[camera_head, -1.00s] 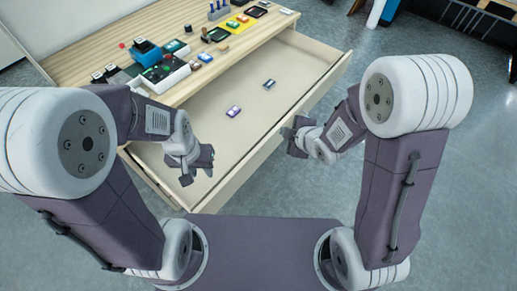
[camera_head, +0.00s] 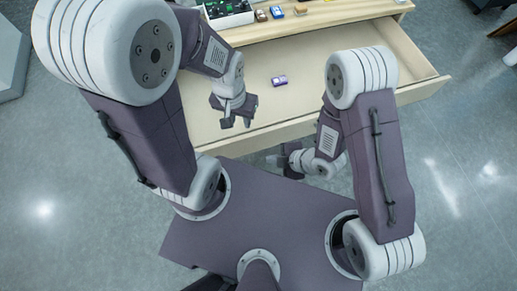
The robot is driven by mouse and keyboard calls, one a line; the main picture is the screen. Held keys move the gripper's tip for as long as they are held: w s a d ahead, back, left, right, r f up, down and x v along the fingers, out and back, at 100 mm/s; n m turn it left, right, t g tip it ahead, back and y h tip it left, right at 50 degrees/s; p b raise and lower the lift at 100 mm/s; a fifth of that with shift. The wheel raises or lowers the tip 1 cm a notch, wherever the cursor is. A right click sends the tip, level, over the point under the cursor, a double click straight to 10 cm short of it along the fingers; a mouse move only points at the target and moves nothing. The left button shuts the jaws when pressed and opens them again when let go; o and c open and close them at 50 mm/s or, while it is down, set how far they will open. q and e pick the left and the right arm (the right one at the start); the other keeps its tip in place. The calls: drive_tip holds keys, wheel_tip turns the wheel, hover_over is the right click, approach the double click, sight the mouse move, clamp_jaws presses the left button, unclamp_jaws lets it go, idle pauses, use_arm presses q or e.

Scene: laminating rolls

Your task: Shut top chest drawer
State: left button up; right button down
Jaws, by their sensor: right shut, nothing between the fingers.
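The top chest drawer (camera_head: 320,62) is pulled out below the wooden chest top, at the top of the head view. Its front panel (camera_head: 425,88) runs from behind my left arm to the right, partly hidden by my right arm. A small purple item (camera_head: 279,81) lies inside it. My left gripper (camera_head: 237,120) hangs over the drawer's left part, its fingers apart and empty. My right gripper (camera_head: 283,163) is shut and empty, low outside the drawer front; I cannot tell whether it touches the panel.
Grey floor (camera_head: 465,170) is clear at the right. A pale object (camera_head: 10,50) stands at the far left.

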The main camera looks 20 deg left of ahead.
sight(250, 148)
drive_tip(key=shift+w+a+f+b, duration=0.85)
drive_tip(key=shift+a+f+b, duration=0.4)
drive_tip(key=shift+f+b, duration=0.1)
drive_tip(key=shift+w+a+f+b, duration=0.85)
drive_tip(key=shift+a+f+b, duration=0.4)
drive_tip(key=shift+f+b, duration=0.05)
drive_tip(key=shift+w+a+f+b, duration=0.85)
drive_tip(key=shift+a+f+b, duration=0.4)
drive_tip(key=shift+f+b, duration=0.1)
